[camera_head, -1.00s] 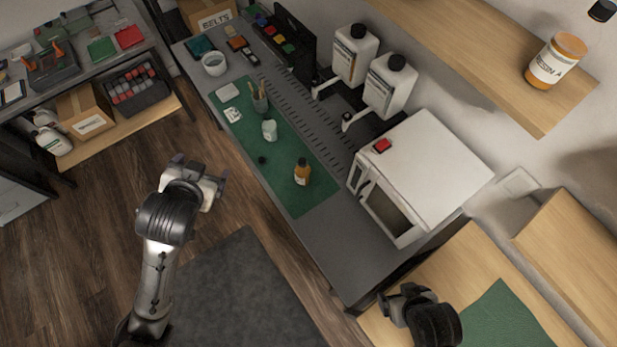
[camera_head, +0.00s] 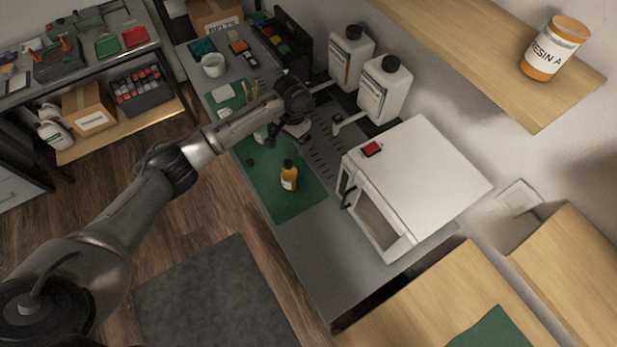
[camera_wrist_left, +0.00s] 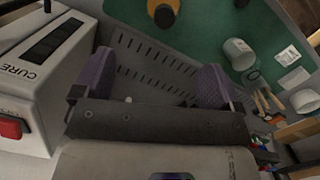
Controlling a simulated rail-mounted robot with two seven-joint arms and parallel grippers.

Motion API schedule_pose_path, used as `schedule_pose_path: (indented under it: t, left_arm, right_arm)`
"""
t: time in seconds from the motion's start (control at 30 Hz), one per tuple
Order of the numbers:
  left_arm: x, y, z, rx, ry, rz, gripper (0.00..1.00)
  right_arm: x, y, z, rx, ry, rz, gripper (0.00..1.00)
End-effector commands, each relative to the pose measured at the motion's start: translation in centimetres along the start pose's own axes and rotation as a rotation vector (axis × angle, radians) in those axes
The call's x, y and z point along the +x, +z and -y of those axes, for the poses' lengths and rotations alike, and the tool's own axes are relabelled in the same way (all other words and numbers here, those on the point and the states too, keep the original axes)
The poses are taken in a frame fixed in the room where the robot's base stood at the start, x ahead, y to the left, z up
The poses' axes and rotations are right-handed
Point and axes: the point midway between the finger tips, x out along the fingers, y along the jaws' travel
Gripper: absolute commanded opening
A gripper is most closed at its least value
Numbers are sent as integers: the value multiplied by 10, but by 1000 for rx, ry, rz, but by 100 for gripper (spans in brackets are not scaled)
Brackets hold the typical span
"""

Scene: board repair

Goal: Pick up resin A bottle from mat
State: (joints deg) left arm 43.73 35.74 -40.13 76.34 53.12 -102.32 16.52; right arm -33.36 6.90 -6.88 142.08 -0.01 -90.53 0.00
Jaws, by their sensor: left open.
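An amber bottle with a black cap and a pale label (camera_head: 289,176) stands upright on the green mat (camera_head: 296,205). In the left wrist view its cap and yellow-orange shoulder (camera_wrist_left: 177,6) show at the top edge, partly cut off. My left gripper (camera_head: 297,130) is over the bench by the slotted strip, behind the bottle and apart from it. In the left wrist view its two purple finger pads (camera_wrist_left: 153,78) stand wide apart with nothing between them. My right gripper is out of view.
A white curing box with a red button (camera_head: 410,185) stands right of the mat. Two white jugs (camera_head: 384,92) stand behind my gripper. A cup (camera_wrist_left: 238,54) and a brush holder are on the mat's far part. A jar labelled RESIN A (camera_head: 546,60) is on the shelf.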

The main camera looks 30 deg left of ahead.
Motion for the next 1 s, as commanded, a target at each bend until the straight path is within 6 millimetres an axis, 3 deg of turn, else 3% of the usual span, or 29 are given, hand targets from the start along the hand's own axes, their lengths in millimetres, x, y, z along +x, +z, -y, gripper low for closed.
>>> schedule_pose_path:
  t: [0.17,0.5,0.87,1.0]
  left_arm:
    - [12,3,0,-58,-4,15,90]
    - [67,3,0,-61,-4,12,90]
    - [90,3,0,-59,-6,10,90]
    - [107,3,0,-60,-5,11,90]
  right_arm:
    - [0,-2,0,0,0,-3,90]
    - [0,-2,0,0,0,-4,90]
    - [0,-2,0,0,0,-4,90]
    - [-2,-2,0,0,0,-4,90]
